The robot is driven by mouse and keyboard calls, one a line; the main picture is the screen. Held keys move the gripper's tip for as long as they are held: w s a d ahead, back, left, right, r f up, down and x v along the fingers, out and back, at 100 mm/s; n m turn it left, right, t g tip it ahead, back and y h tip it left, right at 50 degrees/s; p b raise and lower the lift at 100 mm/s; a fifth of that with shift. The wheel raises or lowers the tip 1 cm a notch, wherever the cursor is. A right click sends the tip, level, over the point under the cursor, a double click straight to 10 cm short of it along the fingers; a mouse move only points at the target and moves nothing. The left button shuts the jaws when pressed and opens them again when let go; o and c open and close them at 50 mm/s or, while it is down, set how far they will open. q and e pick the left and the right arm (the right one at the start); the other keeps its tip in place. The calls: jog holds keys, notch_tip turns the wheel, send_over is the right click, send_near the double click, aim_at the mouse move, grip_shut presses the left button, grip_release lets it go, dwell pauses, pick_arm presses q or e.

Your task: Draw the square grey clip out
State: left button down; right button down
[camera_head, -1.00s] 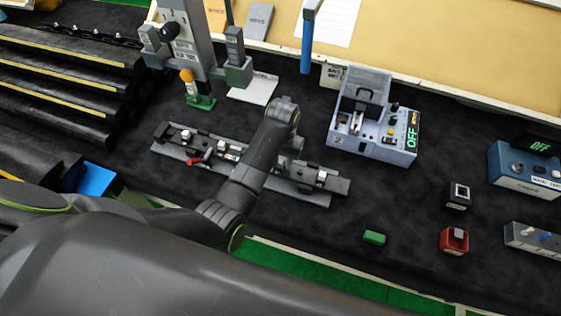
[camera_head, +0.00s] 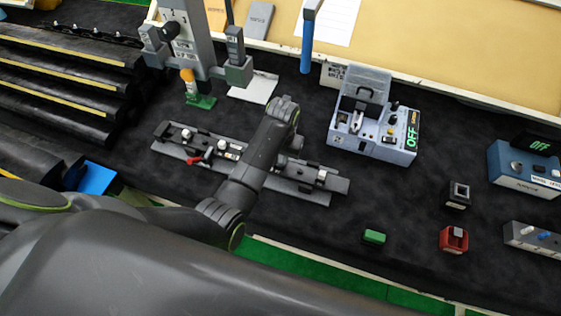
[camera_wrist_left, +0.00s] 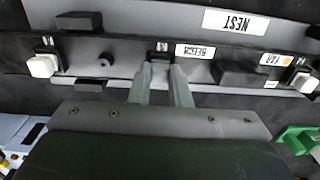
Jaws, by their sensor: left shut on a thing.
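In the left wrist view a dark clip rail (camera_wrist_left: 120,66) runs across, with a white square-headed clip (camera_wrist_left: 42,65) at the left and another (camera_wrist_left: 305,82) at the right. My left gripper (camera_wrist_left: 161,70) is at the middle of the rail, by the upside-down BEECH label. Its fingers are shut on a small piece there, which I take to be the square grey clip; it is mostly hidden between the fingertips. Whether it has come free of the rail cannot be told. In the head view my forearm hides the middle of the rail (camera_head: 325,197). My right gripper is not in view.
A blue-grey device (camera_head: 372,150) reading OFF stands right of the rail. A green-based stand (camera_head: 200,101) is behind it. A green block (camera_head: 374,237), a red block (camera_head: 453,239) and a black block (camera_head: 458,194) lie to the right. Dark mat between them is clear.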

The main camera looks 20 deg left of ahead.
aim_at(281, 160)
pick_arm(q)
jog(key=shift+w+r, duration=0.1)
jog(key=shift+r, duration=0.35)
dwell(0.3)
jog(key=shift+r, duration=0.15)
jog(key=shift+r, duration=2.8)
